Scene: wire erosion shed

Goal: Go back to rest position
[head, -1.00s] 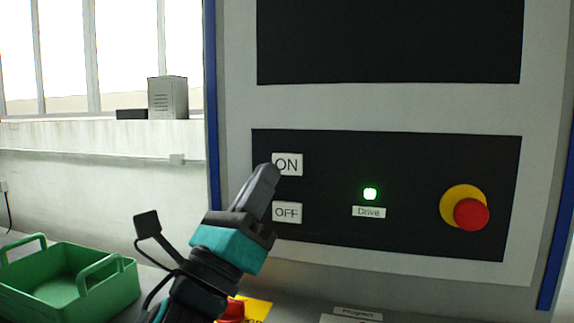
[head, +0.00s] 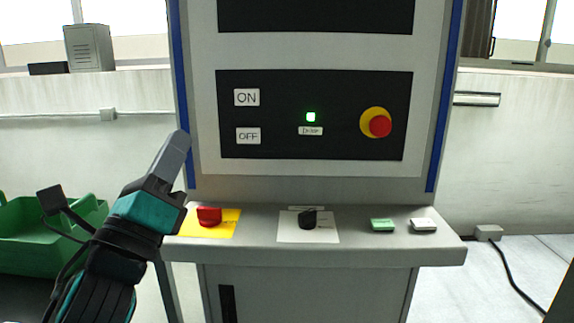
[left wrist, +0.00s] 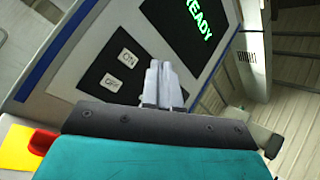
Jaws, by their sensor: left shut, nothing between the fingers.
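My left gripper (head: 178,150) is shut and empty. In the head view it stands up in front of the left edge of the machine cabinet, left of the ON button (head: 246,97) and OFF button (head: 248,136), apart from both. In the left wrist view its closed fingers (left wrist: 163,84) point toward the panel, to the right of the ON and OFF labels. The green Drive lamp (head: 311,117) is lit. The right gripper is not in view.
A red and yellow emergency button (head: 376,123) is on the panel. The ledge (head: 355,248) carries a red switch (head: 209,216), a black knob (head: 308,218), a green button (head: 382,225) and a white button (head: 423,225). A green crate (head: 40,240) stands left, behind my arm.

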